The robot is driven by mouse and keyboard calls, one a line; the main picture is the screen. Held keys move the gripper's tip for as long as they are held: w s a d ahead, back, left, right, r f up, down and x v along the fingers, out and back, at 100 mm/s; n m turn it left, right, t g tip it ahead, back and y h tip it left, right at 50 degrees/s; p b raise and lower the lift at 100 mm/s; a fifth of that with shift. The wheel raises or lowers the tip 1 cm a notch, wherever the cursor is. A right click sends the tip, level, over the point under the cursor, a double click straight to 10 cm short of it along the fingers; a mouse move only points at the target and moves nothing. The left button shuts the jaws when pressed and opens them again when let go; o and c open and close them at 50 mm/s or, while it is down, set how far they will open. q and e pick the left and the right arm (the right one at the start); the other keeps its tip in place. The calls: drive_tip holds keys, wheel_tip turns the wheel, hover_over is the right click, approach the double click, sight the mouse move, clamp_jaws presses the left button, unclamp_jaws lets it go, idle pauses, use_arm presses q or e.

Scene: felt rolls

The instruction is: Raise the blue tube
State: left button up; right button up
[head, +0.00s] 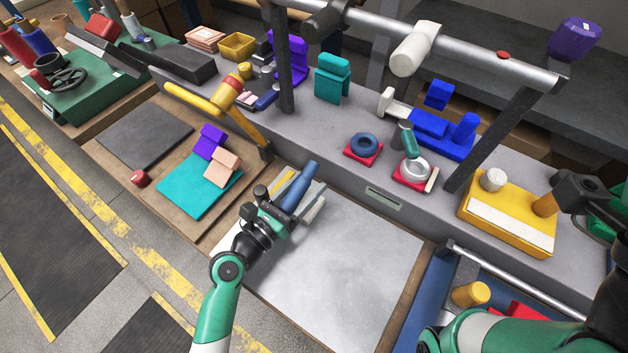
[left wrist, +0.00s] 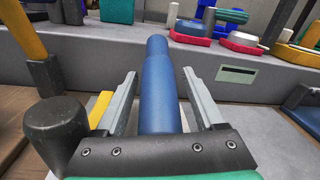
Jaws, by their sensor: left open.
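The blue tube (head: 300,187) lies tilted in the head view, near the back left of the pale grey plate, its far end close to the grey step. In the left wrist view the blue tube (left wrist: 159,85) runs away from the camera between my fingers. My left gripper (head: 303,201) is open, with one finger on each side of the tube. In the left wrist view the fingers (left wrist: 158,95) show gaps to the tube on both sides. The near end of the tube is hidden by the gripper body. My right arm shows at the right edge, but its fingertips cannot be made out.
The pale grey plate (head: 350,270) is bare in front and to the right. A yellow bar (head: 283,183) lies just left of the tube. A teal mat (head: 190,190) with purple and peach blocks is further left. A frame with a silver rail (head: 470,55) stands over the step.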

use_arm(q)
drive_tip(key=shift+s+a, duration=0.1)
drive_tip(key=shift+s, duration=0.05)
drive_tip(key=shift+c, duration=0.4)
clamp_jaws()
idle(0.9)
